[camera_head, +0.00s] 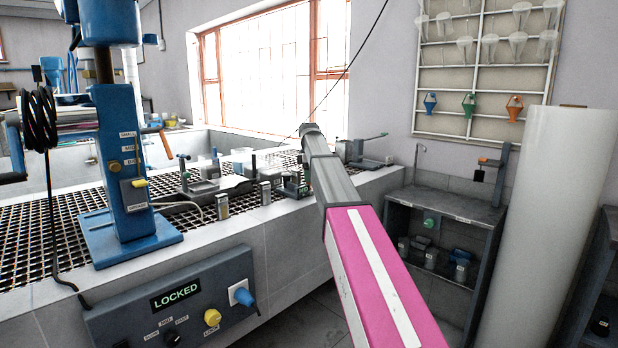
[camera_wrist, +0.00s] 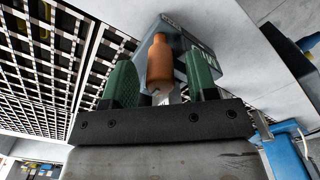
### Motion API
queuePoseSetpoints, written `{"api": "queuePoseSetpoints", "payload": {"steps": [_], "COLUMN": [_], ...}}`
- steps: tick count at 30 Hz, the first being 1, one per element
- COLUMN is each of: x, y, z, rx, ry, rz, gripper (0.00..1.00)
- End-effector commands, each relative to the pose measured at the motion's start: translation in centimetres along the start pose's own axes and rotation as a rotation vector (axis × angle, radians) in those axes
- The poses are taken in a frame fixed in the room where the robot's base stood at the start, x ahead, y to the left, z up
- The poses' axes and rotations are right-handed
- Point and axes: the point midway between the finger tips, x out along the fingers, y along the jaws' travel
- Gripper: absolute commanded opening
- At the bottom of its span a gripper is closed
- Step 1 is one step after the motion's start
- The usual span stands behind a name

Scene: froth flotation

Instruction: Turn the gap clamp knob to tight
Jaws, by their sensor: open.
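An orange-brown knob (camera_wrist: 160,66) stands out from a grey block (camera_wrist: 205,52) with lettering in the wrist view. I take it to be the gap clamp knob, though the lettering is too small to read. My gripper (camera_wrist: 160,80) is open, with one green finger on each side of the knob. I cannot tell whether either finger touches it. In the head view my arm reaches over the front edge of the grating bench, and the knob cannot be made out there.
A blue stand (camera_head: 130,215) with size labels stands at left on the grating (camera_head: 60,222). A control panel (camera_head: 175,312) reading LOCKED is on the bench front. Small metal blocks stand along the bench edge. A shelf unit (camera_head: 445,205) and a white cylinder (camera_head: 540,210) are at right.

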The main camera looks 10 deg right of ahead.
Motion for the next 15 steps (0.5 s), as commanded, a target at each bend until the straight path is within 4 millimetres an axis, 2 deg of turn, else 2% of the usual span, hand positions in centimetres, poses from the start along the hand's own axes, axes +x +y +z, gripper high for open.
{"api": "queuePoseSetpoints", "payload": {"steps": [11, 14, 15], "x": [0.58, 0.57, 0.56], "y": [0.00, 0.00, 0.00], "z": [0.00, 0.00, 0.00], "rx": [0.000, 0.000, 0.000], "ry": [0.000, 0.000, 0.000], "rz": [0.000, 0.000, 0.000], "gripper": [0.53, 0.23, 0.10]}}
